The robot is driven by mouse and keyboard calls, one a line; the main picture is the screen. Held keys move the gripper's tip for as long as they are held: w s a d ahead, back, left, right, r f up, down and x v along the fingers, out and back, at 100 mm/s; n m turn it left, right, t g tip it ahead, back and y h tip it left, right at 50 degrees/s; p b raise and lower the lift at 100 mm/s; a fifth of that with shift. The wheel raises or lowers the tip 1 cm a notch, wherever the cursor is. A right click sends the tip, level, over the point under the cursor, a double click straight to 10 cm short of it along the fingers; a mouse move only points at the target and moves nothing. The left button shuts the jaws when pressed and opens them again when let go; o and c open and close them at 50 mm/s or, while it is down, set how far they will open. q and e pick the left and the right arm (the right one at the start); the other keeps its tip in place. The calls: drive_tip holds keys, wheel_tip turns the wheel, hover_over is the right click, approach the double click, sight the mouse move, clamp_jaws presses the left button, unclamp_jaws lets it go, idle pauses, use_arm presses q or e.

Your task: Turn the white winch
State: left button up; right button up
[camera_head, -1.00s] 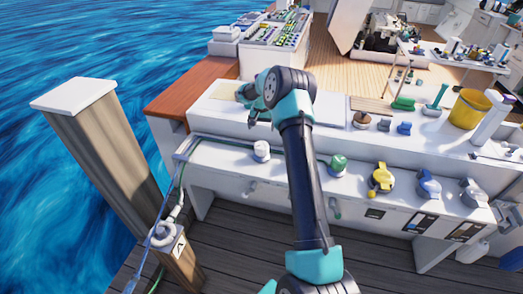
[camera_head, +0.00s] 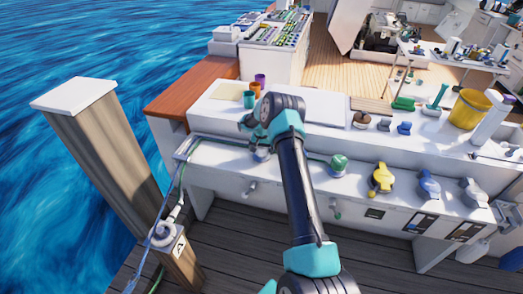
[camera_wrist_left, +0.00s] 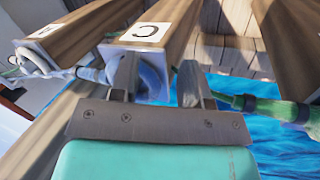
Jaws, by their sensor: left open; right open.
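The white winch (camera_head: 262,154) sits on the lower white ledge at the left end of a row of winches. My right gripper (camera_head: 252,138) is just above it, its arm coming up from the bottom of the head view. The gripper partly covers the winch's top; I cannot tell whether they touch. The right jaws are open, though the fingers are hard to make out. My left gripper (camera_wrist_left: 158,78) shows only in the left wrist view, open, with nothing clearly held between its fingers.
Green (camera_head: 338,163), yellow (camera_head: 380,178), blue (camera_head: 428,186) and grey (camera_head: 472,192) winches stand to the right on the ledge. A wooden post (camera_head: 105,150) rises at left. Small cups (camera_head: 249,99) and a yellow bucket (camera_head: 468,110) stand on the upper ledge.

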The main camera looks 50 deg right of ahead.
drive_tip(key=c, duration=0.9)
drive_tip(key=shift+m, duration=0.3)
drive_tip(key=m, duration=0.3)
drive_tip(key=shift+w+m, duration=0.1)
drive_tip(key=shift+m, duration=2.2)
